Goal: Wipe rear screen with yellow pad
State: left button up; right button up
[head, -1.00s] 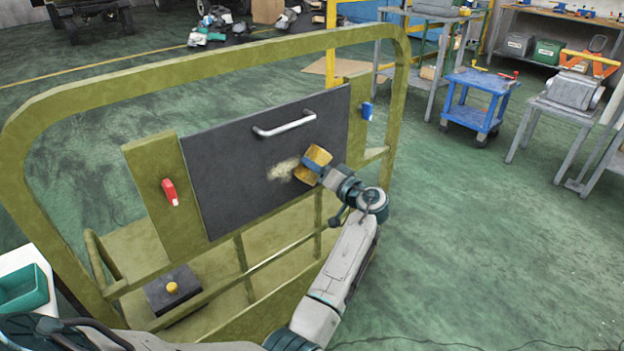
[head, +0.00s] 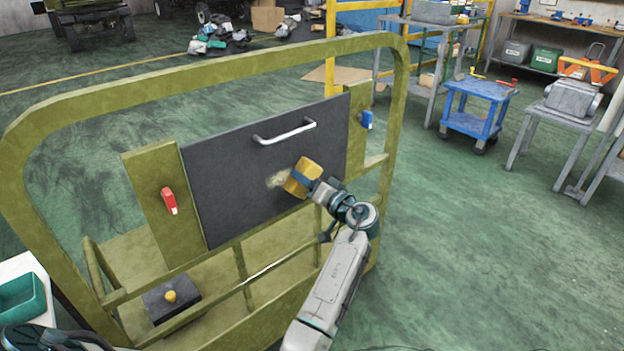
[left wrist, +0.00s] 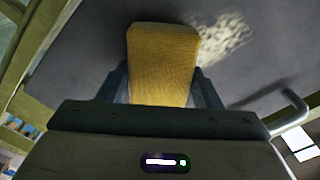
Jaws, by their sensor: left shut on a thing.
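The rear screen (head: 225,185) is a dark grey panel with a silver handle (head: 285,132) near its top, set in an olive frame. A pale dusty smudge (head: 276,180) is on the panel below the handle; it also shows in the left wrist view (left wrist: 226,42). My left gripper (head: 315,190) is shut on the yellow pad (head: 301,177), which is at the panel just right of the smudge and hides part of it. In the left wrist view the pad (left wrist: 163,60) sits between the fingers. I cannot tell whether it touches the panel. My right gripper is not in view.
The olive frame (head: 190,75) loops around the panel. A red latch (head: 169,200) is left of the panel and a blue one (head: 367,119) right. A dark box with a yellow knob (head: 170,297) sits low left. A blue cart (head: 475,108) stands right; the floor between is clear.

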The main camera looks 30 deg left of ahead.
aim_at(267, 190)
pick_arm(q)
jog(key=shift+s+a+p, duration=0.35)
jog(key=shift+s+a, duration=0.3)
jog(key=shift+s, duration=0.85)
jog(key=shift+s+a+p, duration=0.35)
jog(key=shift+s+a, duration=0.3)
jog(key=shift+s, duration=0.9)
jog(key=shift+s+a+p, duration=0.35)
jog(key=shift+s+a, duration=0.3)
jog(key=shift+s, duration=0.85)
